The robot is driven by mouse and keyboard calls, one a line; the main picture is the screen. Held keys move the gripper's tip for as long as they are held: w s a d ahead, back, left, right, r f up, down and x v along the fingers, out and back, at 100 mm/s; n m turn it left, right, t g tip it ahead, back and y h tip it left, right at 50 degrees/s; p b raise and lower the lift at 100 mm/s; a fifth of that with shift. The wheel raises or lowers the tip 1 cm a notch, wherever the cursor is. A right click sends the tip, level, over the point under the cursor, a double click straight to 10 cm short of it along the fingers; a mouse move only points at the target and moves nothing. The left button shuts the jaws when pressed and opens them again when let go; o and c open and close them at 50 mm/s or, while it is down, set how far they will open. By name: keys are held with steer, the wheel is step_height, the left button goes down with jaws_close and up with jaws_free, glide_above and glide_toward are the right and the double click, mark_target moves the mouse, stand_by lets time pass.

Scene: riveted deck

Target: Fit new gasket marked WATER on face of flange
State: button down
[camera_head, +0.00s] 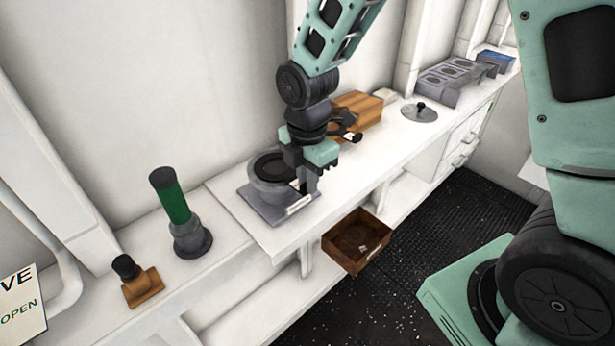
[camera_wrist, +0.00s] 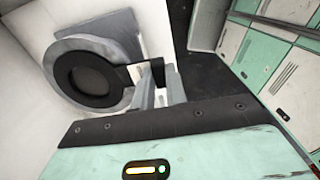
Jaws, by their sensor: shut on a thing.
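The flange (camera_head: 268,185) is a grey round fitting on a square plate on the white bench, with a pale label at its front edge. It also shows in the wrist view (camera_wrist: 68,46). A black ring gasket (camera_wrist: 62,78) with a side tab is over the flange face, slightly off centre in the wrist view. I cannot tell whether it touches the face, and no WATER marking is readable. My gripper (camera_head: 308,188) is at the right of the flange, pointing down. In the wrist view my gripper (camera_wrist: 165,88) is shut on the gasket's tab.
A wooden block (camera_head: 360,110) stands behind my gripper. A round lid (camera_head: 420,113) and a grey slotted rack (camera_head: 450,78) are farther right. A brown open box (camera_head: 355,243) is below the bench edge. A green-banded cylinder (camera_head: 175,205) and a small wooden-based item (camera_head: 142,288) stand left.

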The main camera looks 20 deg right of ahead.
steer(key=c, duration=1.3)
jaws_free()
steer(key=shift+c, duration=0.2)
steer(key=shift+r, duration=0.1)
step_height(320, 180, up, 17)
steer(key=b, duration=0.3)
steer(key=shift+r, duration=0.15)
steer(key=s+a+f+m+b, duration=0.2)
steer(key=s+a+f+m, duration=0.1)
steer(key=s+f+m, duration=0.4)
steer(key=s+a+f+m+b, duration=0.3)
steer(key=s+f+m, duration=0.3)
steer(key=s+f, duration=0.3)
steer(key=s, duration=0.4)
steer(key=shift+a+f+m+y, duration=0.2)
steer(key=shift+f+m+y, duration=0.1)
steer(key=shift+m, duration=0.1)
